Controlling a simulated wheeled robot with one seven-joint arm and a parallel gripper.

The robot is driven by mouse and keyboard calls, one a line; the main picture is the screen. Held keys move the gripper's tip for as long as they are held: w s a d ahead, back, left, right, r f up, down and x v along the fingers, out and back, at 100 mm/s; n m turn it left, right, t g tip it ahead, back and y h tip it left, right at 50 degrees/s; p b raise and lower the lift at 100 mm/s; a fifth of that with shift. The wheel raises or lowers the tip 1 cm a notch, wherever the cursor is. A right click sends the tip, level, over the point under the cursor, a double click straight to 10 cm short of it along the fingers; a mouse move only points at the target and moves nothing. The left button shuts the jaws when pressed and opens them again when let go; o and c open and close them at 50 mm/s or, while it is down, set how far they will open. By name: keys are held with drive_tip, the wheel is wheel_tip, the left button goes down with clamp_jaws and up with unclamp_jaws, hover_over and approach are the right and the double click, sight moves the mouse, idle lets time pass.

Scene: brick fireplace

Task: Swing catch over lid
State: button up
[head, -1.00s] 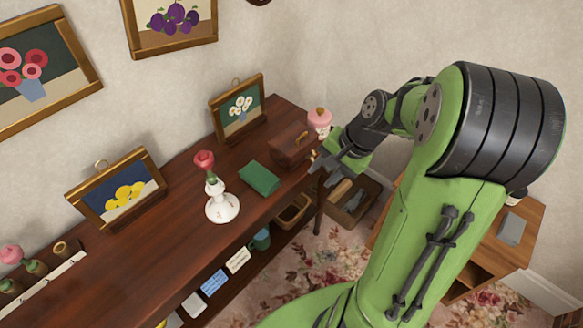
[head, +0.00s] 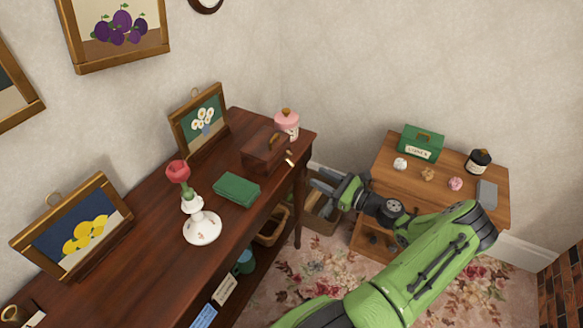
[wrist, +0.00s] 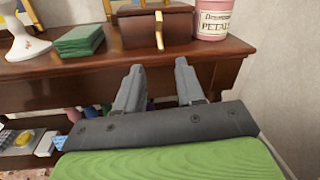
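A small dark wooden box (head: 262,154) stands near the right end of the long wooden table, with a curved handle on top. Its lid looks down. A pale brass catch (head: 289,158) is on its front side; in the wrist view the catch (wrist: 159,32) shows as a narrow upright strip on the box front (wrist: 135,30). My gripper (head: 322,187) is off the table's front edge, below and in front of the box. In the wrist view its two fingers (wrist: 159,66) are apart with nothing between them.
A pink jar (head: 287,124) stands just behind the box, right of it in the wrist view. A green cloth-like block (head: 237,187) and a white vase (head: 201,226) stand left. A low side table (head: 400,185) is at right.

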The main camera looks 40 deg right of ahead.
sight(292, 164)
drive_tip(key=b+x, duration=0.1)
drive_tip(key=x, duration=0.9)
drive_tip(key=shift+w+a+b, duration=0.1)
drive_tip(key=shift+w+b, duration=0.1)
drive_tip(key=shift+b, duration=0.1)
clamp_jaws()
